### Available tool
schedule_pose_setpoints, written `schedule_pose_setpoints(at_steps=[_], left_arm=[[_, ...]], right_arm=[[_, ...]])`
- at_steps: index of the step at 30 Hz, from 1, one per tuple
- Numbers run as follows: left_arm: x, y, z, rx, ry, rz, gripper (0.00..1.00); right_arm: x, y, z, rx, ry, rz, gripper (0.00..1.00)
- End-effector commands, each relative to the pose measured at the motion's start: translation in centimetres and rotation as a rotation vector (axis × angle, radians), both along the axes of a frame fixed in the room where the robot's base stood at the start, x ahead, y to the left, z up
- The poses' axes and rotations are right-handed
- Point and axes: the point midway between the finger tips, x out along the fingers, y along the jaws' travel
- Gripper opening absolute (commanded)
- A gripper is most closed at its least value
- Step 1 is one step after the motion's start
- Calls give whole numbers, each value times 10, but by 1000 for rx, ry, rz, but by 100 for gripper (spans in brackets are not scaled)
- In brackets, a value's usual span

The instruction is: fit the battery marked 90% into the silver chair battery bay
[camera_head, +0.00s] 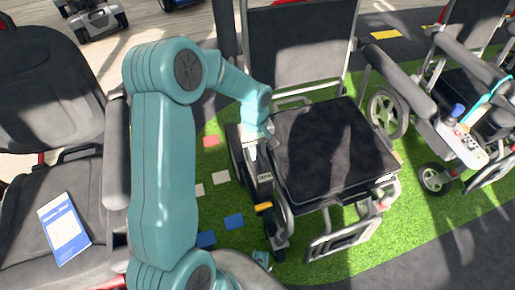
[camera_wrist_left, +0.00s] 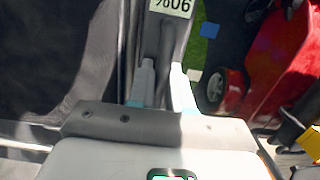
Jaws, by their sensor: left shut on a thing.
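My left gripper (camera_head: 259,143) is shut on a dark, upright battery (camera_head: 265,190) at the left side of the silver-framed wheelchair (camera_head: 335,150). In the left wrist view the two pale fingers of the gripper (camera_wrist_left: 163,88) are on either side of the dark battery (camera_wrist_left: 176,38). I cannot make out the battery bay.
A dark scooter seat (camera_head: 48,150) with a blue-and-white booklet (camera_head: 64,228) is at left. Another wheelchair (camera_head: 435,180) with a control panel stands at right. Green turf (camera_head: 345,255) lies below. A red scooter part (camera_wrist_left: 282,62) shows in the wrist view.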

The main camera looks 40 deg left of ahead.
Motion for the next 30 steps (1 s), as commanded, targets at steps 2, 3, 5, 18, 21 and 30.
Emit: schedule_pose_setpoints(at_steps=[2, 3, 5, 18, 21, 30], left_arm=[[1, 0, -3, 1, -3, 0, 0], [1, 0, -5, 1, -3, 0, 0], [1, 0, -9, 1, -3, 0, 0], [4, 2, -37, 1, -4, 0, 0], [4, 3, -43, 1, -4, 0, 0], [4, 3, -53, 2, -3, 0, 0]], right_arm=[[0, 0, -4, 0, 0, 0, 0], [0, 0, -5, 0, 0, 0, 0], [0, 0, -8, 0, 0, 0, 0], [0, 0, -28, 0, 0, 0, 0], [0, 0, -33, 0, 0, 0, 0], [0, 0, -39, 0, 0, 0, 0]])
